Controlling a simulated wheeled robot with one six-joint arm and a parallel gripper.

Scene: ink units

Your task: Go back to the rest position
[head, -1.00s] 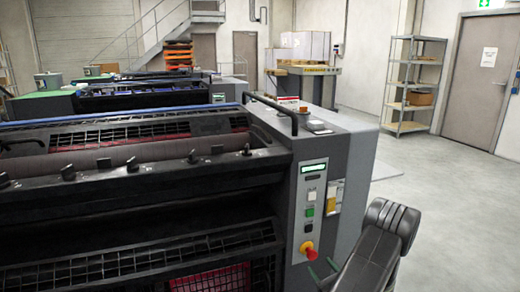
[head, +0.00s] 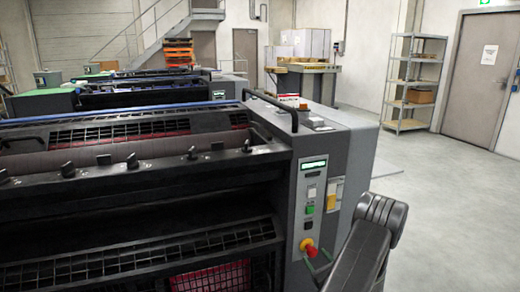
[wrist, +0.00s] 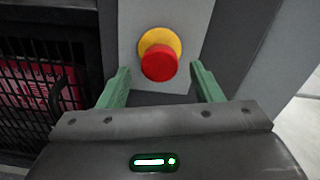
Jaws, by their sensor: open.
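My gripper (wrist: 160,88) is open, with its two green fingers spread apart in the wrist view. A red emergency stop button (wrist: 158,63) on a yellow base shows between and beyond the fingertips, and nothing is held. In the head view my dark arm rises at the lower right, and the green fingers are partly seen beside the red button (head: 311,251) low on the grey machine panel (head: 306,226). I cannot tell from these views how far the fingertips are from the panel.
The printing machine (head: 130,172) fills the left and middle, with black grilles and a row of dark knobs. Above the red button are a green button (head: 310,210) and a lit display (head: 314,165). Open floor (head: 450,210) lies to the right, before a shelf (head: 412,85) and a door (head: 478,80).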

